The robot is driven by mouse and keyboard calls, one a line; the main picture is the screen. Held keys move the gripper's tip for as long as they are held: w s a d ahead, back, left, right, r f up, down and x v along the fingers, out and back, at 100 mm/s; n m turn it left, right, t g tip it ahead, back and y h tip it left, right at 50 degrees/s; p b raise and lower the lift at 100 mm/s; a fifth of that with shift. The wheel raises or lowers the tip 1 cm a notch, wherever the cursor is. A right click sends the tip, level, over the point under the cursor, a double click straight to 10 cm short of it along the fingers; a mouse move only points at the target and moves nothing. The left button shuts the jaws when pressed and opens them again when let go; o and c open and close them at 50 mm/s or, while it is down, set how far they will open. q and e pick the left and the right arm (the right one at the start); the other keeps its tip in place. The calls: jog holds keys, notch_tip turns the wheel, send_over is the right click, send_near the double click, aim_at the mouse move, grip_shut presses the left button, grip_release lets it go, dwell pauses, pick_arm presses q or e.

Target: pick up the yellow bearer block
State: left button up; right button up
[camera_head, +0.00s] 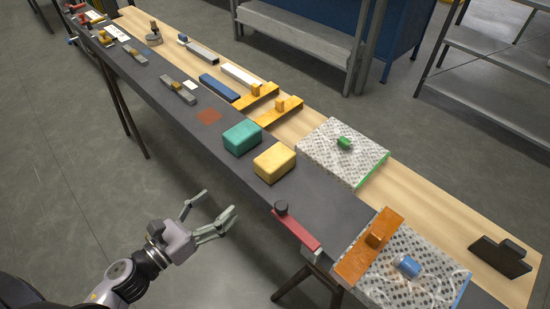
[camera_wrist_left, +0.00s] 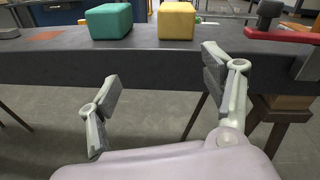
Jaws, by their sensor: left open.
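The yellow bearer block (camera_head: 274,162) rests on the dark front strip of the long table. It also shows at the top of the left wrist view (camera_wrist_left: 176,20). A teal block (camera_head: 242,137) stands just left of it, and also shows in the left wrist view (camera_wrist_left: 109,21). My left gripper (camera_head: 210,217) is open and empty, in front of the table's near edge and apart from the yellow block. In the left wrist view its two fingers (camera_wrist_left: 160,88) are spread, with floor and table edge between them. My right gripper is not in view.
A red clamp-like tool (camera_head: 297,227) with a black knob sits at the table's near edge, right of the yellow block. An orange plate (camera_head: 368,247) lies at the right. A rust-coloured patch (camera_head: 209,116) is left.

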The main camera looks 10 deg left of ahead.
pick_arm(q)
notch_tip(320, 180, up, 5)
jog(key=d+m+h, duration=0.2)
jog(key=d+m, duration=0.1)
jog(key=m, duration=0.1)
jog(key=p, duration=0.5)
send_near(275, 156)
jog(key=x, duration=0.4)
jog(key=shift+s+d+r, duration=0.25)
jog(key=shift+d, duration=0.1)
jog(key=shift+w+d+f+n+y, duration=0.1)
jog(key=shift+w+d+n+y, duration=0.2)
jog(key=shift+w, duration=0.15)
jog(key=shift+w+d+p, duration=0.1)
jog(key=shift+w+p, duration=0.2)
jog(key=shift+p, duration=0.1)
jog(key=x, duration=0.1)
jog(key=p+x, duration=0.1)
jog(key=x, duration=0.1)
jog(key=shift+w+f, duration=0.1)
jog(key=shift+w, duration=0.3)
jog(key=shift+w+d+f, duration=0.15)
jog(key=shift+w+d, duration=0.05)
jog(key=shift+w, duration=0.15)
jog(key=shift+c, duration=0.6)
jog(key=c, duration=0.9)
